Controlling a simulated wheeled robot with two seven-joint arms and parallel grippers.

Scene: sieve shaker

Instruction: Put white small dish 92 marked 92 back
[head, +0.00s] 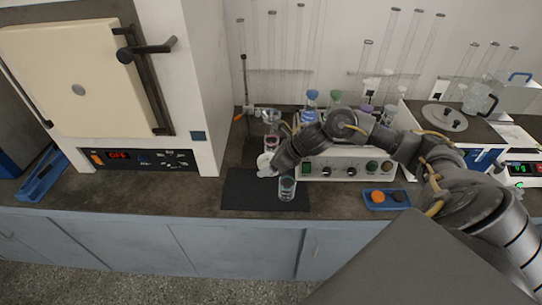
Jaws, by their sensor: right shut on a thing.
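My right arm reaches in from the right, and its gripper (274,164) is over the back part of a black mat on the bench. It is shut on a small white dish (264,166), which shows at the left of the fingers. The fingers are small and partly hidden by the wrist, and no number on the dish can be read. I cannot tell whether the dish touches anything below it. My left gripper is not in view.
A glass beaker (287,189) stands on the black mat (240,192), close in front of the gripper. Behind are a stand with glassware (271,117), stoppered flasks (312,98) and a control panel with knobs (345,168). A furnace (80,90) stands left. A blue tray (386,198) lies right.

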